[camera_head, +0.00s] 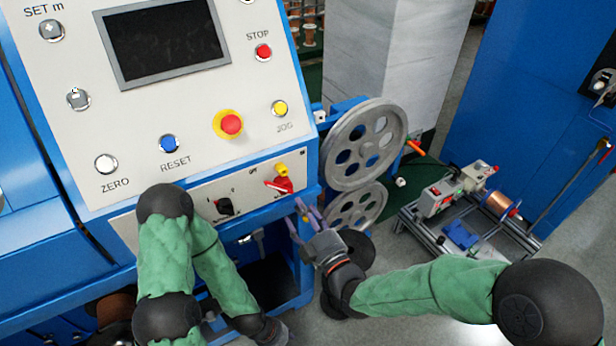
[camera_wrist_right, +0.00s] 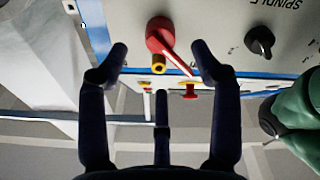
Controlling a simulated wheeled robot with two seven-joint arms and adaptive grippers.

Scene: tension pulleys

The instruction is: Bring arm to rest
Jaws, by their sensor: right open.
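My right gripper (camera_head: 303,217) is in front of the blue machine's lower panel, just below the red rotary switch (camera_head: 283,186) with its yellow part. In the right wrist view the right gripper (camera_wrist_right: 160,60) is open, its dark fingers spread with nothing between them. The red switch (camera_wrist_right: 160,36) shows beyond the fingertips, apart from them. My left arm (camera_head: 165,250) is bent in front of the panel's left part. Its wrist (camera_head: 265,328) is at the bottom edge, and its fingers cannot be made out.
Two grey spoked pulleys, the upper (camera_head: 346,178) and the lower (camera_head: 374,207), are close right of my right gripper. A black knob (camera_head: 223,206) is on the lower panel. A framed spool device (camera_head: 440,200) stands on the floor at right. A blue cabinet (camera_head: 530,90) stands behind it.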

